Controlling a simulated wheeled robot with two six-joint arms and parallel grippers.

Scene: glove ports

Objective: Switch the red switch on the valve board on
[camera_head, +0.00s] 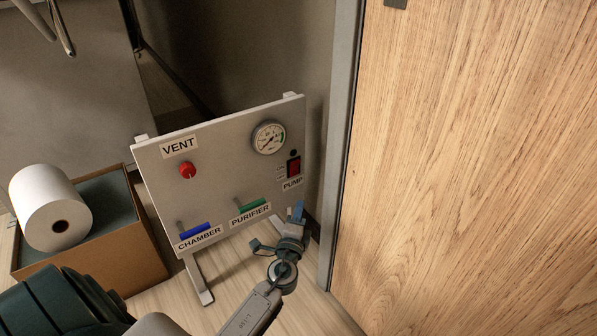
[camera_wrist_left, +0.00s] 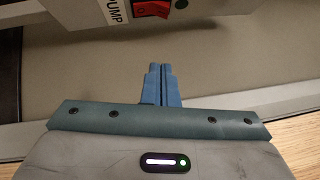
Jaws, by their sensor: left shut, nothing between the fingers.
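The valve board (camera_head: 225,190) is a pale panel standing tilted on feet. The red switch (camera_head: 293,167) sits in a dark frame on its right side, above the PUMP label (camera_head: 293,184). In the left wrist view the red switch (camera_wrist_left: 150,10) is at the top edge, partly cut off, beside the PUMP label (camera_wrist_left: 115,12). My left gripper (camera_head: 297,208) has blue fingers and is shut and empty, just below the PUMP label and apart from the switch. Its fingertips (camera_wrist_left: 160,68) point toward the board's lower edge. My right gripper is not in view.
The board also carries a red VENT knob (camera_head: 187,170), a gauge (camera_head: 268,137), a blue CHAMBER handle (camera_head: 194,231) and a green PURIFIER handle (camera_head: 249,206). A wooden panel (camera_head: 470,150) stands close on the right. A cardboard box (camera_head: 148,250) with a white roll (camera_head: 45,205) is at left.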

